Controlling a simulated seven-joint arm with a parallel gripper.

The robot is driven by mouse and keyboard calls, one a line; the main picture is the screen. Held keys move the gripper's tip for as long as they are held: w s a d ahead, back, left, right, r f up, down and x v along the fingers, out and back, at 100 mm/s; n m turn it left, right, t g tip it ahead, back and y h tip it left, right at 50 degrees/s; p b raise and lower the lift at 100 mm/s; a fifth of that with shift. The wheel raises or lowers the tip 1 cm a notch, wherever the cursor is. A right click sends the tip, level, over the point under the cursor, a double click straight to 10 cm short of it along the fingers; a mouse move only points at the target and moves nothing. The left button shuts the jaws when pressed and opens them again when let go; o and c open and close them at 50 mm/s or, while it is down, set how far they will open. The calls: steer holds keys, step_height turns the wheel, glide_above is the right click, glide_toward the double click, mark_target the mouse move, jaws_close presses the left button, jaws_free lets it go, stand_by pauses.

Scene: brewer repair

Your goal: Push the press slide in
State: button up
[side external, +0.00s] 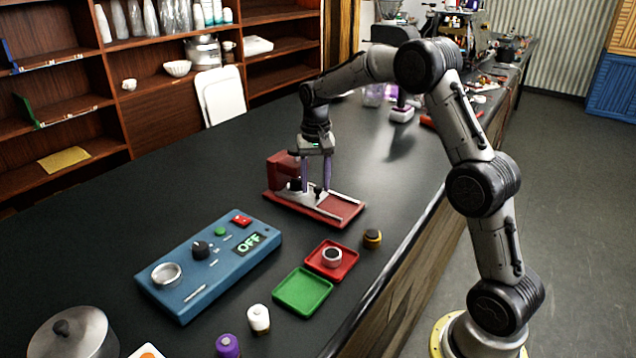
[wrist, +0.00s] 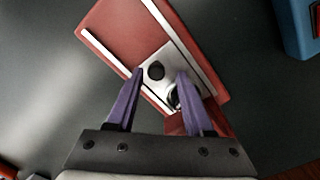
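The press (side external: 345,209) has a red base with two pale rails and a red block (side external: 281,171) at its far left end. The silver press slide (side external: 315,199) sits between the rails, close to the block. In the wrist view the slide (wrist: 168,52) carries a black knob (wrist: 156,71) and a ring with a dark centre (wrist: 174,97), partly hidden by the right finger. My gripper (side external: 316,188) points down over the slide. Its purple fingers are apart, with the knob between the fingertips (wrist: 161,72) and gaps visible. Contact with the slide cannot be told.
A blue control box (side external: 212,264) reading OFF stands at front left. A red tray (side external: 345,270) with a small round part, a green tray (side external: 302,291) and a yellow-black knob (side external: 372,238) lie nearer the front edge.

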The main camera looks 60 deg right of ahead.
steer(key=shift+s, duration=0.1)
step_height(320, 180, up, 14)
stand_by(0.7)
steer(key=shift+f, duration=0.1)
